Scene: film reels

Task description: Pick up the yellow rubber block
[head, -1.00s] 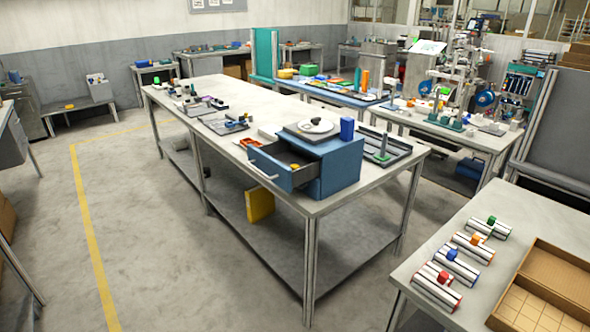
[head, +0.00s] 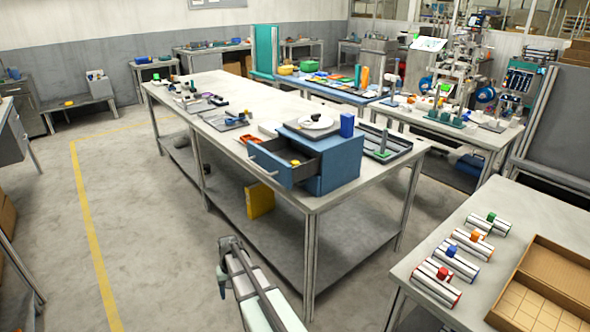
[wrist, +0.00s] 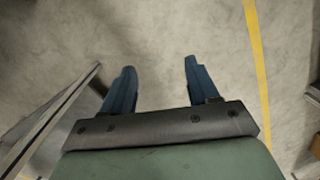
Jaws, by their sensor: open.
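A small yellow piece (head: 295,163) lies in the open drawer (head: 272,176) of the blue cabinet (head: 340,168). A larger flat yellow block (head: 261,199) stands on the lower shelf of the long table, below the drawer. I cannot tell from the pictures which one is the rubber block. My gripper (head: 222,284) is low in the head view, over the floor in front of the table and apart from both yellow things. In the wrist view my gripper (wrist: 158,70) is open and empty, with its two blue fingers apart above bare floor.
The long table (head: 225,95) carries several small parts and a round disc (head: 313,121) on the cabinet. A side table (head: 415,262) at right holds several rollers and a cardboard tray (head: 520,290). The floor left of the long table is clear, with a yellow line (head: 90,235).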

